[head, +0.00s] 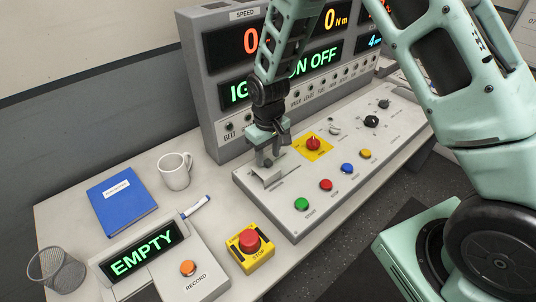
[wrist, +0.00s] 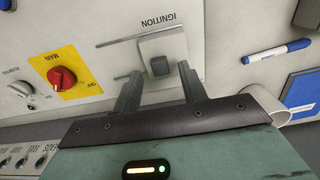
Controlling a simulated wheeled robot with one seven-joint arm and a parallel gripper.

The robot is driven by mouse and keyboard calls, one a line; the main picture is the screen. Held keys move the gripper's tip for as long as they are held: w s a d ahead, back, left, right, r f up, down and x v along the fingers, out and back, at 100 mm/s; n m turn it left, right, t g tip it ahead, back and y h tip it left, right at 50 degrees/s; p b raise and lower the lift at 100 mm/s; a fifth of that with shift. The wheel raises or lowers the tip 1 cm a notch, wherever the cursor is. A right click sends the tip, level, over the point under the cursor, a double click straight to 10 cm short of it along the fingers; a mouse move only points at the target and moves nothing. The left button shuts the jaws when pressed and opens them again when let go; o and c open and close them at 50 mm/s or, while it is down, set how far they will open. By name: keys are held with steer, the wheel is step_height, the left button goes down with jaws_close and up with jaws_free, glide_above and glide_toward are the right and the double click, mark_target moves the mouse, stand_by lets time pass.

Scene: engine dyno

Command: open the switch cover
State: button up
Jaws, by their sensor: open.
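The switch cover (wrist: 188,45) is a pale grey metal piece by the IGNITION label on the control panel. A small dark grey block (wrist: 159,66) shows at its middle; I cannot tell whether this is part of the cover or the switch. In the head view the cover (head: 266,178) is at the panel's left end, partly hidden by my gripper (head: 267,160). In the wrist view my gripper (wrist: 161,70) is open, its fingers to either side of the dark block. I cannot tell whether they touch the cover.
The panel carries a red MAIN knob (head: 313,143) on a yellow plate, and green (head: 301,204), red, blue and yellow buttons. A yellow emergency stop box (head: 249,248) stands in front. A white mug (head: 174,172) and blue book (head: 122,199) are to the left. The display console (head: 212,100) rises behind.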

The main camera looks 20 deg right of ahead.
steer(key=shift+f, duration=0.8)
jaws_close()
glide_above(286, 164)
steer(key=shift+w, duration=0.15)
jaws_free()
step_height(286, 164, up, 18)
steer(key=b, duration=0.3)
steer(key=shift+f, duration=0.25)
